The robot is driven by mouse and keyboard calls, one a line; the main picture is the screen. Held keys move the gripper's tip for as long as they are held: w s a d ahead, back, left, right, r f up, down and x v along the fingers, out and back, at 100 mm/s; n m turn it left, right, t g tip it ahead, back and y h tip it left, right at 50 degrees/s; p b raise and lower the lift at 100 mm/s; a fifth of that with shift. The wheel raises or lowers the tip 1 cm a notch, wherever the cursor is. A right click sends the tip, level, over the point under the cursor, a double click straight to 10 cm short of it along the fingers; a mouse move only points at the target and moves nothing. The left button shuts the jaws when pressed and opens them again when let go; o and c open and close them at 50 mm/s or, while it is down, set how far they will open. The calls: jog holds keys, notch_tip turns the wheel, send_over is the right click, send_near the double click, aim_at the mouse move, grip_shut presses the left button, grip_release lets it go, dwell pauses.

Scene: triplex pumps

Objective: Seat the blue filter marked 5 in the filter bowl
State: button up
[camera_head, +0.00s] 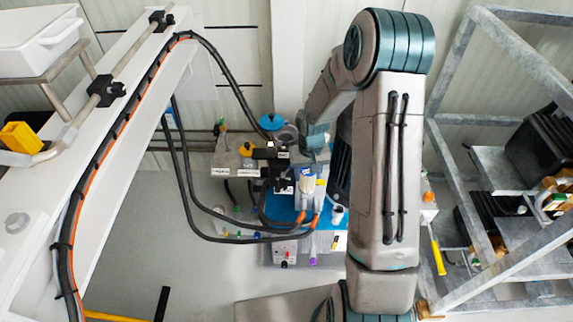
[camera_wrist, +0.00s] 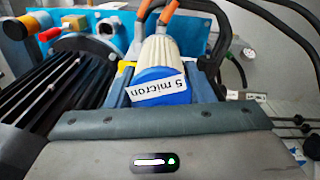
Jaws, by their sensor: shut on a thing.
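The blue filter (camera_wrist: 161,92) has a blue end cap, a white pleated body and a label reading "5 micron". It fills the middle of the wrist view. My gripper (camera_wrist: 163,87) is shut on it, with one finger on each side of the cap. In the head view the white filter body (camera_head: 307,185) shows below my gripper (camera_head: 308,172), over the blue pump base. A grey round opening (camera_head: 289,132) beside a blue round cap (camera_head: 271,121) may be the filter bowl; I cannot tell for sure.
A black ribbed motor (camera_wrist: 65,80) lies close left of the filter in the wrist view. Black hoses with orange ends (camera_head: 312,221) run close by the blue base (camera_head: 334,208). A grey metal rack (camera_head: 455,180) stands at right, and a white beam (camera_head: 110,130) at left.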

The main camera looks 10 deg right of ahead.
jog(key=r+b, duration=0.1)
jog(key=r, duration=0.1)
jog(key=a+r+b, duration=0.1)
jog(key=b, duration=0.1)
jog(key=a+r+b, duration=0.1)
jog(key=r+b, duration=0.1)
jog(key=shift+w+r, duration=0.3)
jog(key=shift+w, duration=0.05)
jog(key=w+r, duration=0.1)
jog(key=w, duration=0.3)
jog(key=w+r, duration=0.1)
jog(key=w, duration=0.3)
jog(key=w+r, duration=0.1)
jog(key=w, duration=0.3)
jog(key=shift+w+d+r+p, duration=0.1)
jog(key=shift+w+r+p, duration=0.2)
jog(key=shift+r+p, duration=0.05)
